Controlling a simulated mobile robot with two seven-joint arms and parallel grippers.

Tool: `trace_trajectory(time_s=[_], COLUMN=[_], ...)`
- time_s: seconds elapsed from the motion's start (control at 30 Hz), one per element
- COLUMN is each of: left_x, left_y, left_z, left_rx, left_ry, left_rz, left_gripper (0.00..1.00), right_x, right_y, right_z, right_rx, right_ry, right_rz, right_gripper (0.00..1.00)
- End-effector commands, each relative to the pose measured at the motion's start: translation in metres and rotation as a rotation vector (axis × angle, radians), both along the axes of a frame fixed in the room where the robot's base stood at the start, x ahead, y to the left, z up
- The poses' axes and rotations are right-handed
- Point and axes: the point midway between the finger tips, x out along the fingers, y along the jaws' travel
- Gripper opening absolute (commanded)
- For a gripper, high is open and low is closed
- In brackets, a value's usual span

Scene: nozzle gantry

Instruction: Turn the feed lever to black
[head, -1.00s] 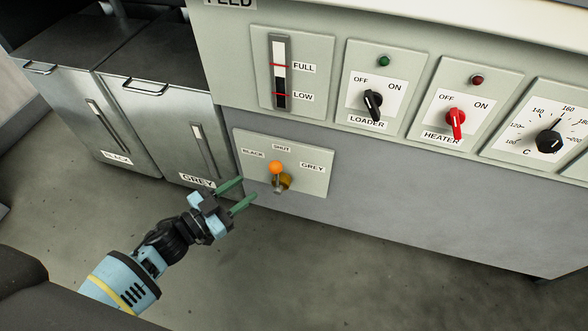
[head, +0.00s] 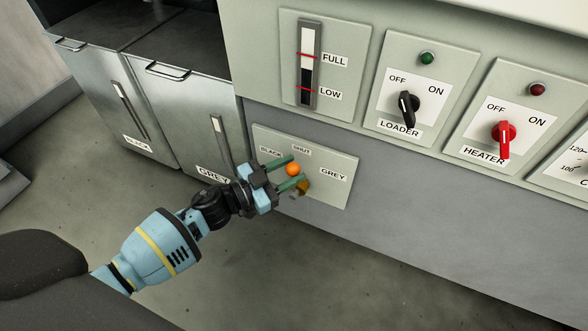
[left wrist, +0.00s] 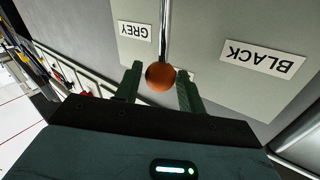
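The feed lever's orange knob (head: 293,169) stands in front of its small plate (head: 336,192), below the SHUT label and between the BLACK label (head: 270,154) and the GREY label (head: 333,174). The lever points roughly at SHUT. My left gripper (head: 291,172) is open, with one green finger on each side of the knob. In the left wrist view the knob (left wrist: 160,77) sits between the fingertips (left wrist: 159,80), with narrow gaps, and the metal stem (left wrist: 165,28) runs up from it. The brass pivot (head: 303,188) is partly hidden by a finger. My right gripper is out of view.
Above the lever are a level gauge (head: 307,65), the black loader knob (head: 408,106) and the red heater knob (head: 503,138). Metal bins labelled BLACK (head: 90,95) and GREY (head: 190,120) stand to the left. The floor in front is clear.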

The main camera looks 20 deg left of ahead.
Motion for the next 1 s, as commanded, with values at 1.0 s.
trace_trajectory(time_s=[1.0], left_x=[0.011], left_y=[-0.005], left_z=[0.000], left_rx=[-0.005], left_ry=[0.001], left_rz=[0.001], left_gripper=[0.00], right_x=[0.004], right_y=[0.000], right_z=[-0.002], right_rx=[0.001], right_ry=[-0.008], right_rz=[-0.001], right_gripper=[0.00])
